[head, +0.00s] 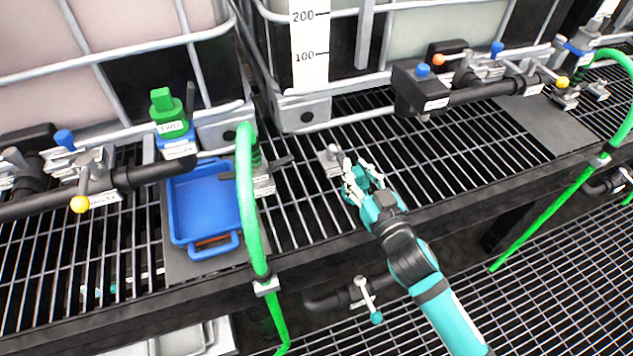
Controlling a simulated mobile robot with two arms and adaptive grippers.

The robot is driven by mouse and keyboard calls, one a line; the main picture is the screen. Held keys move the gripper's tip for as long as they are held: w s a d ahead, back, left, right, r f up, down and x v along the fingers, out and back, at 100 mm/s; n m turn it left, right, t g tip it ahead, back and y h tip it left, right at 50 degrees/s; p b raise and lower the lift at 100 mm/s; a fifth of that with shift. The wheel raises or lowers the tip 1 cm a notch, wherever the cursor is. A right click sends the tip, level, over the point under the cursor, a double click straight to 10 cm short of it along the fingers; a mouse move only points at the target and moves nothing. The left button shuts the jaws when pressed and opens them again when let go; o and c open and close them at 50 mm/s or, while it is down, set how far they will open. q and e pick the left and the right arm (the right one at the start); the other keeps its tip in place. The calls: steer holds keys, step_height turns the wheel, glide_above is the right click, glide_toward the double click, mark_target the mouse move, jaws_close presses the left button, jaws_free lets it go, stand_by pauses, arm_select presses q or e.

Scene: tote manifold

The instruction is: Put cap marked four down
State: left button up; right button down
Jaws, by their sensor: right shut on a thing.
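My right gripper (359,178) is over the grating in the middle of the head view, its arm coming in from the lower right. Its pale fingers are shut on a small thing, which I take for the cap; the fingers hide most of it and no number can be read. A small grey fitting (329,160) with a white label stands just left of the fingertips, on or above the grating. Whether it touches the fingers or the held thing cannot be told. My left gripper is not in view.
A blue tray (184,240) sits at the left, beside a green hose (248,195). A green block marked TWO (171,128) stands behind it. Black valve pipes (480,93) lie at the right. The grating (310,210) around my gripper is mostly clear. Large caged tanks stand behind.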

steer(key=shift+w+a+f+b, duration=0.15)
steer(key=shift+a+f, duration=0.55)
steer(key=shift+a, duration=0.55)
steer(key=shift+w+a+f+b, duration=0.15)
steer(key=shift+a+f, duration=0.55)
steer(key=shift+a, duration=0.5)
steer(key=shift+w+a+f+b, duration=0.15)
steer(key=shift+a+f, duration=0.55)
steer(key=shift+a, duration=0.55)
steer(key=shift+f, duration=0.2)
steer(key=c, duration=1.2)
jaws_free()
